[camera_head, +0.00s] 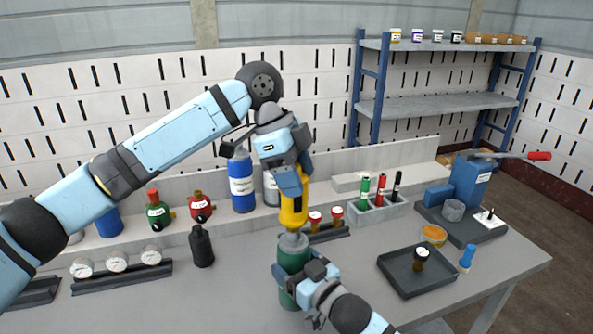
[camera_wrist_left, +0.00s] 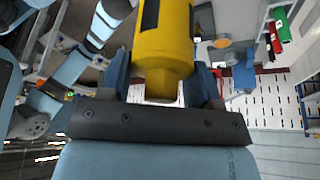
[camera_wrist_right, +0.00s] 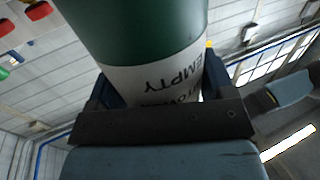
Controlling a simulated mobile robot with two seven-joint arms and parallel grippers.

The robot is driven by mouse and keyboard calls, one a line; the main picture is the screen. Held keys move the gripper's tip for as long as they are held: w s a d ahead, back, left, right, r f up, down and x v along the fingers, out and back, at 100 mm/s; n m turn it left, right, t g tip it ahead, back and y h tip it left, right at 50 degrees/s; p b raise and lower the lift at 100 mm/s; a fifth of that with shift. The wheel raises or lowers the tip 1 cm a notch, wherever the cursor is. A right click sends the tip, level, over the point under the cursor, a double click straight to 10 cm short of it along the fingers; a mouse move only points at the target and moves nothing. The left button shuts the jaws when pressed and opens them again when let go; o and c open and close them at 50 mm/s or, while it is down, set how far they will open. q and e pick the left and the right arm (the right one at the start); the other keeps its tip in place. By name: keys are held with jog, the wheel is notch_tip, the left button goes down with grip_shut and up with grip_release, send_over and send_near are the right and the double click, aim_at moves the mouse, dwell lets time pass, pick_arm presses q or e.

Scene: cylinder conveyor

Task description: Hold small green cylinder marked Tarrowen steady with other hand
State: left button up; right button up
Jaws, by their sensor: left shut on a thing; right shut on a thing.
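The green cylinder (camera_head: 293,258) stands upright on the grey bench, with a grey top. In the right wrist view the green cylinder (camera_wrist_right: 140,35) fills the jaws, and its white label reads "EMPTY"; the name below is partly hidden. My right gripper (camera_head: 296,277) is shut around its body from the front right. My left gripper (camera_head: 291,183) is above, shut on a yellow tool (camera_head: 293,210) held upright over the cylinder's grey top. The tool's lower end appears to meet that top. The yellow tool (camera_wrist_left: 166,45) also shows between the left jaws in the left wrist view.
A blue cylinder (camera_head: 242,185), a black bottle (camera_head: 201,247) and small red and green cylinders stand at the left and back. Gauges (camera_head: 116,261) sit on a rack at left. A dark tray (camera_head: 412,278) and a blue vise-like device (camera_head: 468,185) are at right.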

pick_arm(q)
jog(key=shift+f, duration=2.4)
jog(key=shift+o, duration=0.9)
jog(key=c, duration=0.3)
jog(key=o, duration=0.8)
jog(key=shift+o, duration=0.2)
jog(key=shift+a, duration=0.3)
jog(key=c, duration=0.7)
jog(key=o, duration=0.9)
jog(key=shift+c, duration=0.2)
jog(key=shift+w, duration=0.1)
